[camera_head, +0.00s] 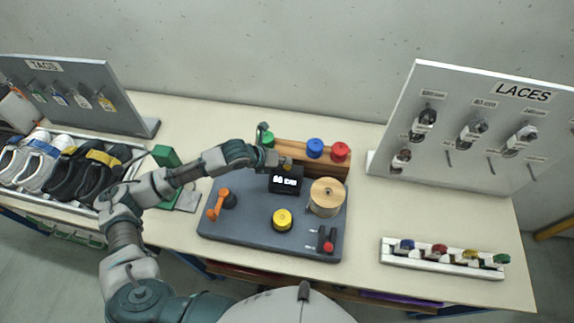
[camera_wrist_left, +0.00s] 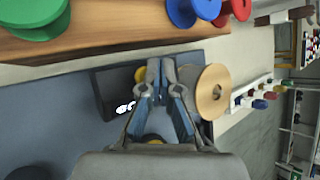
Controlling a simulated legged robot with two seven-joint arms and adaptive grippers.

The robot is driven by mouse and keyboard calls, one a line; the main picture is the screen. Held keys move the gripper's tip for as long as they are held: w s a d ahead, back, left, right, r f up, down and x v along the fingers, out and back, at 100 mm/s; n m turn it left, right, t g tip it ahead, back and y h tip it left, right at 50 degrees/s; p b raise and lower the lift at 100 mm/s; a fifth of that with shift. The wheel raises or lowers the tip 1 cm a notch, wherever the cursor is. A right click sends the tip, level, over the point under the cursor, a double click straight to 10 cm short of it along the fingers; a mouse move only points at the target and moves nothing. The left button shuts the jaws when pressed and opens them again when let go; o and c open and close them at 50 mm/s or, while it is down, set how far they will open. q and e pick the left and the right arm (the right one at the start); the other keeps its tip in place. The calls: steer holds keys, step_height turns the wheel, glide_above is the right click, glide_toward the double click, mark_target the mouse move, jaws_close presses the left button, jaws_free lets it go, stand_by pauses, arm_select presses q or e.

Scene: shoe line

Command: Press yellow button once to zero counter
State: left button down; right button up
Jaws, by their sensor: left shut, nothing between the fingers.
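The counter (camera_head: 285,181) is a black box with white lit digits, standing on the grey board; I cannot read the digits surely. It also shows in the left wrist view (camera_wrist_left: 112,90), left of my fingers. A small yellow button (camera_wrist_left: 140,76) shows at the counter, close beside my fingertips and partly hidden by them. My left gripper (camera_wrist_left: 160,66) is shut and empty; in the head view it is above the counter's back edge (camera_head: 280,161). I cannot tell whether it touches the button. A larger round yellow piece (camera_head: 282,219) sits on the board in front. My right gripper is not in view.
A wooden rack with a blue spool (camera_head: 315,147) and a red spool (camera_head: 339,151) stands behind the counter. A wooden reel (camera_head: 326,196) is to its right, an orange handset (camera_head: 219,204) to its left. A dark lever with a red knob (camera_head: 328,246) is at the front right.

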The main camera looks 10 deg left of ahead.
mark_target(285, 167)
arm_select(q)
steer(key=shift+f, duration=0.15)
steer(key=shift+f, duration=0.5)
stand_by(0.6)
steer(key=shift+r, duration=0.1)
steer(key=shift+r+p, duration=0.8)
steer(key=shift+p, duration=0.15)
step_height(285, 167, up, 5)
steer(key=p, duration=0.5)
steer(key=shift+r, duration=0.1)
stand_by(0.7)
